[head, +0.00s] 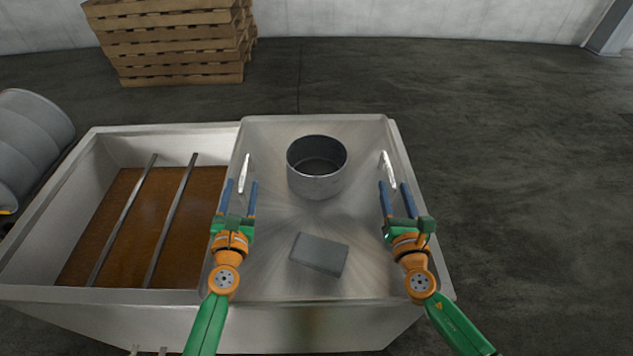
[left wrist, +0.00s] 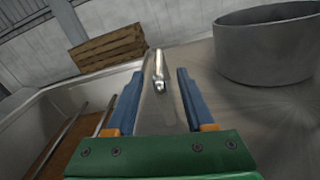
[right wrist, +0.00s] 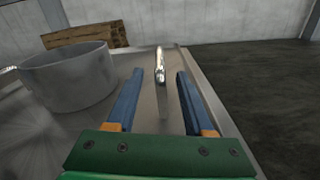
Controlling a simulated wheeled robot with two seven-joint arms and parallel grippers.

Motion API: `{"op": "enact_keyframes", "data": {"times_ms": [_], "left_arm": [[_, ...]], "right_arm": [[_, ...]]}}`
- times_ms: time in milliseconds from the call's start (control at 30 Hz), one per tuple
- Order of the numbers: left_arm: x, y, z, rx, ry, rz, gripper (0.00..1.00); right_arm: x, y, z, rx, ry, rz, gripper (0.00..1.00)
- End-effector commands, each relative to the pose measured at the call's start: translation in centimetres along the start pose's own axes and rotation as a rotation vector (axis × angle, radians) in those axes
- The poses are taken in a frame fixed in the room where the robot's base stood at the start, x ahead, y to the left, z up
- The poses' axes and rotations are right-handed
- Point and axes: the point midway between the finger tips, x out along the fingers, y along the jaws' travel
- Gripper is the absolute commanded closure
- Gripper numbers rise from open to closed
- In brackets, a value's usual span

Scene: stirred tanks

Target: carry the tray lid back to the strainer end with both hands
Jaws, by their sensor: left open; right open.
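The tray lid (head: 270,228) is a flat metal panel covering the right part of the large tank. It has a left handle (head: 244,174) and a right handle (head: 387,170). My left gripper (head: 242,184) is open, its blue fingers pointing at the left handle; in the left wrist view the handle (left wrist: 158,72) shows between and beyond the fingertips. My right gripper (head: 393,186) is open near the right handle; in the right wrist view that handle (right wrist: 161,68) shows between and beyond the fingertips. Whether the fingers straddle either handle is unclear.
A grey round pot (head: 316,182) and a grey block (head: 319,254) sit on the lid. The open tank part (head: 95,275) at left holds brown liquid crossed by two metal bars (head: 172,220). Floor at right is clear.

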Motion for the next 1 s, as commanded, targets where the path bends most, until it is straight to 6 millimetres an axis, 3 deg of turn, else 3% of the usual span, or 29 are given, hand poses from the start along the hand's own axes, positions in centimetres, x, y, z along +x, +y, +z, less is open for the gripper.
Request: {"op": "enact_keyframes", "data": {"times_ms": [300,700,1000], "left_arm": [[0.3,0.0,0.1,0.000,-0.001,0.000,0.47],[6.1,-0.1,0.2,0.004,0.000,-0.003,0.47],[7.1,0.0,0.1,0.002,0.000,0.000,0.47]], "right_arm": [[0.3,0.0,0.1,0.001,-0.001,-0.001,0.48],[6.0,0.0,0.1,0.002,0.000,-0.002,0.48],[7.1,0.0,0.1,0.004,0.000,-0.002,0.48]]}}
